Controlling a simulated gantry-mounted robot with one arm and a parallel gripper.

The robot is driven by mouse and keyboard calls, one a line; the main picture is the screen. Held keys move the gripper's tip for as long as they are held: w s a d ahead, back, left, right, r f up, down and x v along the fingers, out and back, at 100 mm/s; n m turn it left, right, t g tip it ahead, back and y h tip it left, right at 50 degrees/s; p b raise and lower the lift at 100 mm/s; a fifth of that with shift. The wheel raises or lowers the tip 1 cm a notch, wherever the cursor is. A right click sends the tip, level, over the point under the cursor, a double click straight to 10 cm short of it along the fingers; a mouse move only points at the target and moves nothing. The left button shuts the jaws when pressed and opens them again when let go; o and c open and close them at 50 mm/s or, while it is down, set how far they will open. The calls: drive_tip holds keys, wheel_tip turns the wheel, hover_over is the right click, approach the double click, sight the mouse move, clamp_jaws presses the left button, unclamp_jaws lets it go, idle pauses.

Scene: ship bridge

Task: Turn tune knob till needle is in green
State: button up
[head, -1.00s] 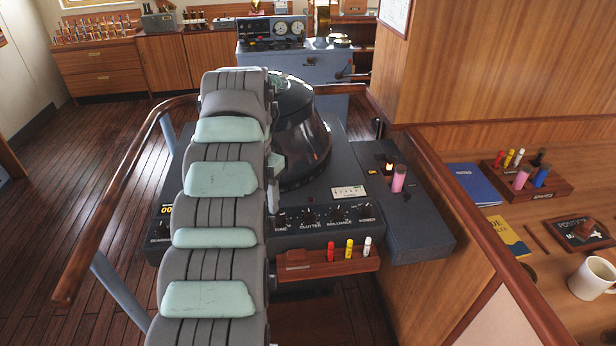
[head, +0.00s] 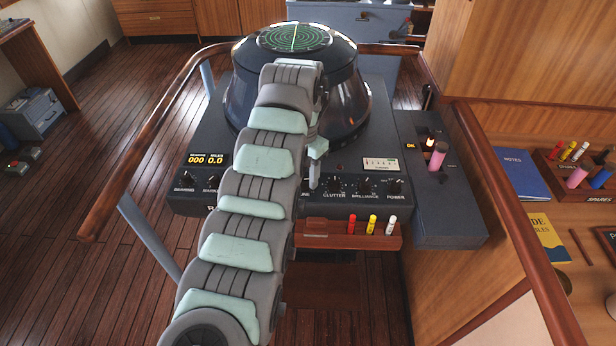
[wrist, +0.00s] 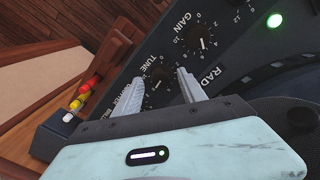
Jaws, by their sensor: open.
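The tune knob (wrist: 159,74) is a small black knob with a white mark on the dark radar panel, labelled TUNE in the wrist view. My gripper (wrist: 160,80) is open, with one finger on each side of the knob; I cannot tell whether either finger touches it. In the head view my gripper (head: 314,180) points down at the panel's front, and my arm hides the tune knob. The tuning meter (head: 381,164) is a small white dial right of my gripper. Its needle and green band are too small to read.
The gain knob (wrist: 202,44) is close beside my fingers. The clutter knob (head: 334,184), brilliance knob (head: 364,186) and power knob (head: 394,185) sit to the right. A wooden rack (head: 314,235) with pens is below the panel. The radar dome (head: 350,95) rises behind.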

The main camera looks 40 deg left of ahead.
drive_tip(key=shift+f, duration=0.7)
drive_tip(key=shift+c, duration=0.3)
clamp_jaws()
